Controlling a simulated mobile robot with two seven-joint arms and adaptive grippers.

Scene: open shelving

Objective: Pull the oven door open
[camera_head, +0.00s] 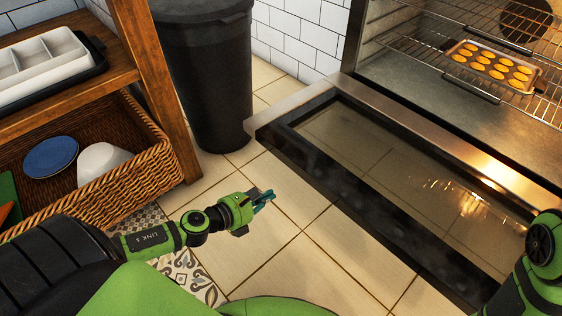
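The oven door (345,190) is folded down and lies open, about level, with its dark glass panel facing up. The oven cavity (450,90) behind it is open to view. My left gripper (262,198) is over the tiled floor, left of the door and apart from it. Its fingers are small and seen at an angle, so I cannot tell if they are open or shut. My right arm (540,260) is at the lower right, over the near right part of the door. Its gripper is out of view, and no door handle can be made out.
A muffin tray (495,65) sits on a wire rack (425,50) in the oven. A black bin (205,80) stands left of the door. A wooden shelf (160,70) with a wicker basket (130,185) is at the left.

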